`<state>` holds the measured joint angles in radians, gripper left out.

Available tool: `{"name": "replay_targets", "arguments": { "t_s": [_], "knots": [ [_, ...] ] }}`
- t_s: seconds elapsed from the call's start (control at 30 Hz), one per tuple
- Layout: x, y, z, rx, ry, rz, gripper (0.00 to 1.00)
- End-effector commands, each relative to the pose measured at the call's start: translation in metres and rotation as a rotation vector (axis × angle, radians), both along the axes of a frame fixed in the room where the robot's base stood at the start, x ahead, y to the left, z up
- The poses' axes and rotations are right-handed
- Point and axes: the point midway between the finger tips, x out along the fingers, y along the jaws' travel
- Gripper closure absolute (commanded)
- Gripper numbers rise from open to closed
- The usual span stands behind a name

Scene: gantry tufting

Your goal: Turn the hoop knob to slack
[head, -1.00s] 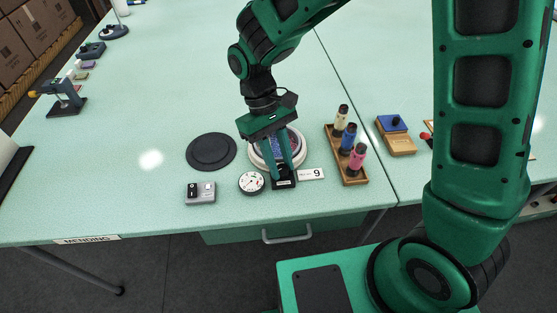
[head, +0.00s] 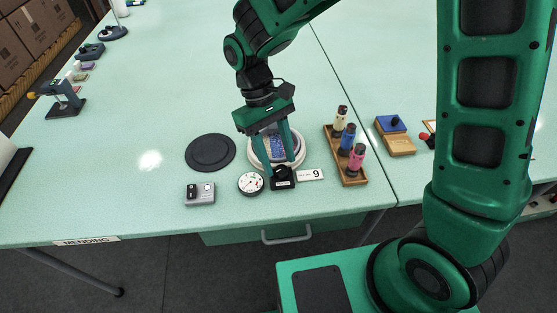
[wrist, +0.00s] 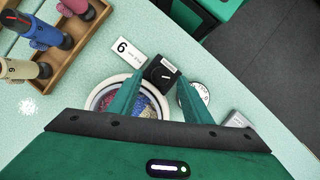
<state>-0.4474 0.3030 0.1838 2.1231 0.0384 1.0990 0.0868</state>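The hoop knob (head: 283,178) is a round black knob with a pale pointer line on a black square base. It sits at the front edge of the round hoop (head: 252,159), which has a pale rim and blue patterned cloth. My gripper (head: 281,169) points down at the knob with its two green fingers spread. In the wrist view the knob (wrist: 161,73) shows between the two fingertips, with space to each side. I cannot tell how high the tips are above it. My fingers hide part of the hoop.
A dial gauge (head: 250,184) stands close left of the knob, and a number card (head: 310,175) lies to its right. A grey box (head: 199,194) and a dark disc (head: 210,152) lie further left.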

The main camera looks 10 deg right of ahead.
Motion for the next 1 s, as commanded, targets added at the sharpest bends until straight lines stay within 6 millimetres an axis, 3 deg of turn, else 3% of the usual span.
{"name": "replay_targets", "arguments": {
  "t_s": [0.2,0.43,0.6,1.0],
  "knots": [
    [0.015,0.008,0.039,0.001,-0.003,-0.001,0.55],
    [0.027,0.014,0.07,-0.001,0.0,-0.002,0.55],
    [0.03,0.016,0.08,-0.002,0.001,-0.002,0.55],
    [0.031,0.01,0.083,-0.002,-0.003,-0.014,0.55]
  ]
}}
